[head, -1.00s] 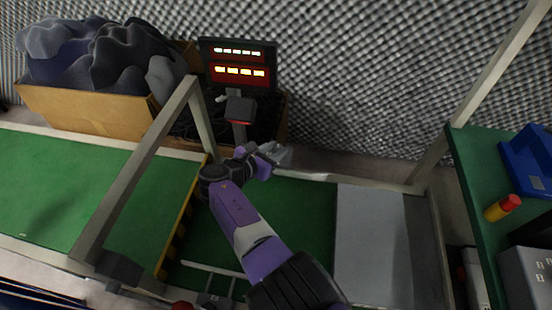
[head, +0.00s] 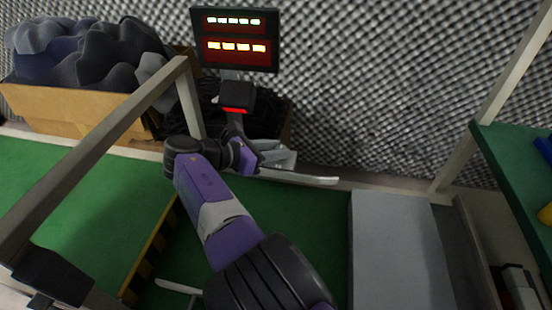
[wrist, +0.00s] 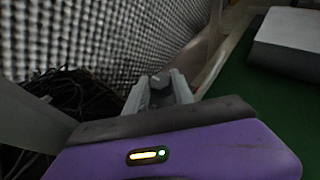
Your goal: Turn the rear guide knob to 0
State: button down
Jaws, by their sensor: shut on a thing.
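My gripper (wrist: 158,90) reaches over the far side of the green belt (head: 310,215). In the wrist view its two pale fingers are closed around a small dark knob, the rear guide knob (wrist: 160,78), which shows between the tips with a light mark on top. In the head view the gripper (head: 278,157) sits at the far belt edge, just behind the left part of the pale rear guide rail (head: 310,179). My wrist hides the knob there. I cannot read any scale or number on it.
A display with lit yellow digits (head: 237,46) and a dark box with a red strip (head: 236,98) stand behind the gripper. A pale frame post (head: 188,100) is at left. Black cables (wrist: 85,95) lie nearby.

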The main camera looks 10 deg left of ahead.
jog(key=shift+w+d, duration=0.1)
jog(key=shift+d, duration=0.05)
dwell(0.4)
jog(key=c, duration=1.1)
grip_release()
jog(key=shift+o, duration=0.2)
jog(key=p+v, duration=0.1)
jog(key=v, duration=0.7)
jog(key=shift+p, duration=0.3)
